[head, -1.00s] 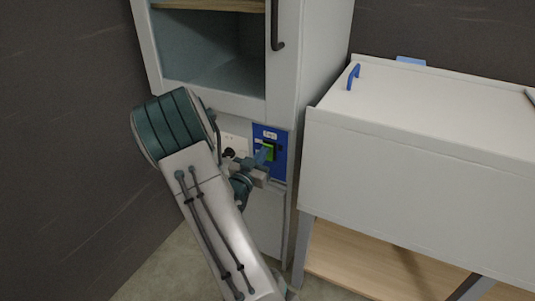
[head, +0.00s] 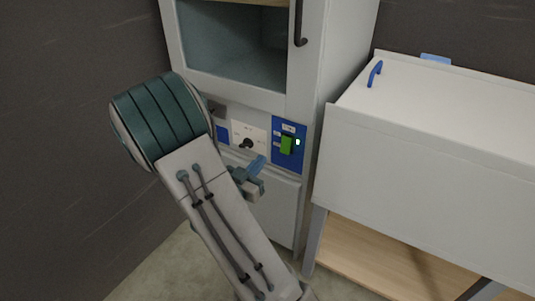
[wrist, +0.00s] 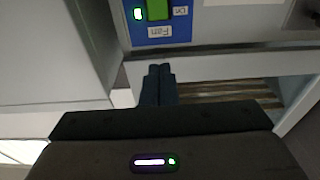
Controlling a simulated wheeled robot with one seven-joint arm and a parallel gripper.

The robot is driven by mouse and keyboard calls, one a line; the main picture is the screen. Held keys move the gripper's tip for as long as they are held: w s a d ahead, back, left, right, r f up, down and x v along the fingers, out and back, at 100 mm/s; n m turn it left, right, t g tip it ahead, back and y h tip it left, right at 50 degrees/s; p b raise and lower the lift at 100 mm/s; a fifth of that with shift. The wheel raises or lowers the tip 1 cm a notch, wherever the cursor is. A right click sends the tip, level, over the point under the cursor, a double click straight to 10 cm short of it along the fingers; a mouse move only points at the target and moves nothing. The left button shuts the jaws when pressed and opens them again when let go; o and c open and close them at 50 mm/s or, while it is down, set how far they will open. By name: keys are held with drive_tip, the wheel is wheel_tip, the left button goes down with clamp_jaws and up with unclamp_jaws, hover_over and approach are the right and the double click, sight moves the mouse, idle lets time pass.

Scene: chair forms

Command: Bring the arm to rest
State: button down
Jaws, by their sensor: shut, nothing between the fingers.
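My gripper (head: 257,164) is shut and empty, just in front of the tall cabinet's control panel. It is apart from the green switch (head: 287,145), below and to the left of it in the head view. In the wrist view my shut fingertips (wrist: 158,72) point toward the cabinet, and the switch (wrist: 157,9) shows at the top edge on its blue plate. A small light beside the switch is lit. My arm is bent, and its grey link hides part of the cabinet's lower front.
The tall cabinet (head: 330,90) has a sash opening with a dark handle and a white panel with a black knob (head: 246,143). A grey chest with a blue handle (head: 375,74) stands close on the right. A dark wall is on the left. Some floor is clear below.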

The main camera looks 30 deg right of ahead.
drive_tip(key=shift+s+a+r, duration=0.15)
drive_tip(key=shift+s+a, duration=0.1)
drive_tip(key=shift+a, duration=0.35)
